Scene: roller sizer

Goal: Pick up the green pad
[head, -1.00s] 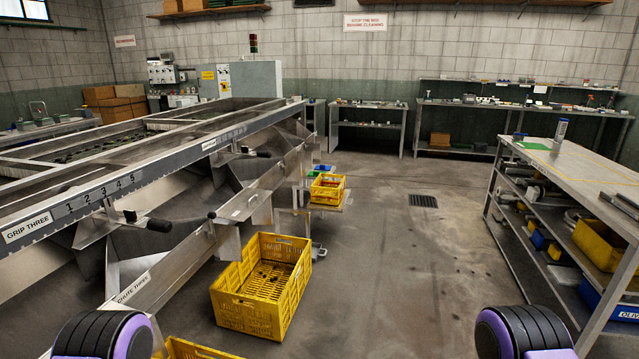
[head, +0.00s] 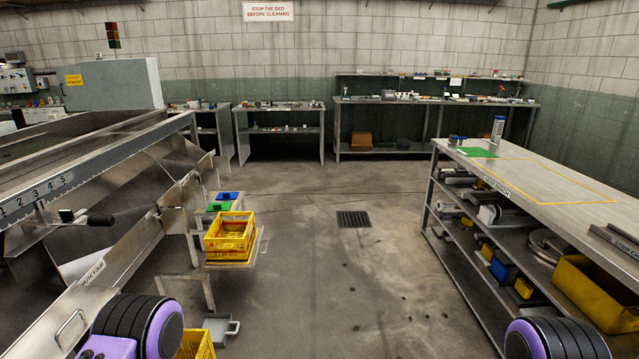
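A flat green pad (head: 477,152) lies on the top of the steel bench (head: 560,176) at the right, near its far left corner. A pale cylinder (head: 498,129) stands beside or on its right edge; I cannot tell which. Small dark blue items (head: 457,140) are at its back left. Only purple and black links of my arms show at the bottom left and bottom right, well short of the pad. Neither of my grippers is in view.
The grading machine (head: 70,170) fills the left. The floor between machine and bench is clear, with a drain grate (head: 354,219).

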